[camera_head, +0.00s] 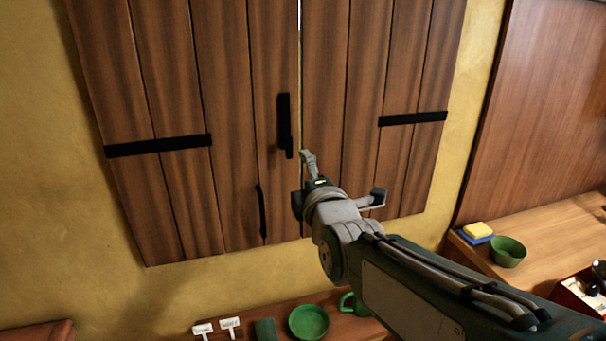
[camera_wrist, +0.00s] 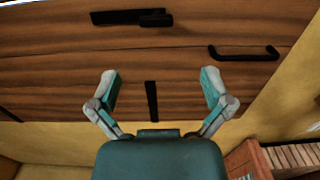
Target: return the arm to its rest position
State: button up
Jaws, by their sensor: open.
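My gripper (camera_head: 310,170) is raised in front of wooden shutters (camera_head: 225,90) on a yellow wall. In the wrist view my gripper (camera_wrist: 157,85) has its two fingers spread wide apart, with nothing between them. The wood planks and a black handle (camera_wrist: 245,54) show beyond the fingers. My arm reaches up from the lower right of the head view. I cannot tell how far the fingertips are from the wood.
Below the shutters, a shelf holds a green bowl (camera_head: 309,321), a green mug (camera_head: 352,303) and small white signs (camera_head: 229,323). At right, a wooden counter (camera_head: 560,235) holds another green bowl (camera_head: 508,251) and yellow and blue sponges (camera_head: 478,231).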

jog(key=s+d+f+m+g+h, duration=0.2)
jog(key=s+d+f+m+g, duration=0.4)
jog(key=s+m, duration=0.4)
jog(key=s+d+f+m+g+h, duration=0.3)
jog(key=s+d+f+m+g, duration=0.2)
jog(key=s+d+f+m, duration=0.3)
jog(key=s+f+m, duration=0.2)
jog(key=s+m, duration=0.1)
jog(key=s, duration=0.1)
jog(key=shift+s+g, duration=0.4)
